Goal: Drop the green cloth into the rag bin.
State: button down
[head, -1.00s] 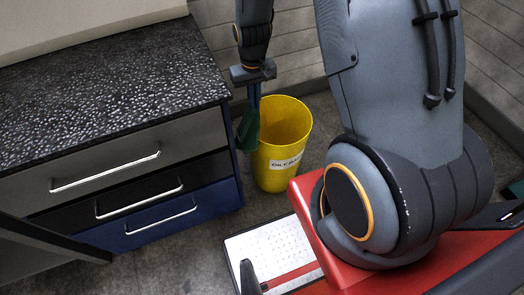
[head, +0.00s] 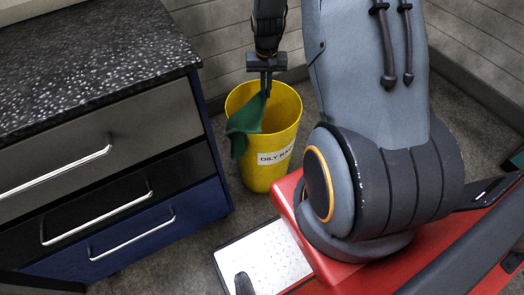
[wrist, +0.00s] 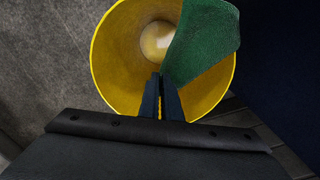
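The yellow rag bin (head: 284,122) stands upright on the floor, its label partly readable as "OILY RA…". My gripper (head: 266,93) is over the bin's mouth, pointing down, its fingers close together on a corner of the green cloth (head: 247,122). The cloth slants from the fingertips across the left rim, and its lower end hangs outside the bin. In the wrist view, the cloth (wrist: 203,42) spreads from beside the fingertips (wrist: 161,84) over the right part of the mouth and past the rim. The bin's pale bottom shows and looks empty there.
A drawer cabinet (head: 110,150) with a dark speckled top stands close left of the bin. A panelled wall (head: 215,45) is behind it. Some floor is bare right of the bin.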

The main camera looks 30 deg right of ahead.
notch_tip(320, 180, down, 7)
jog(key=d+b, duration=0.1)
jog(key=b, duration=0.4)
jog(key=shift+w+d+f, duration=0.15)
jog(key=shift+w, duration=0.05)
jog(key=c, duration=1.9)
grip_release()
jog(key=shift+o, duration=0.4)
jog(key=o, duration=1.2)
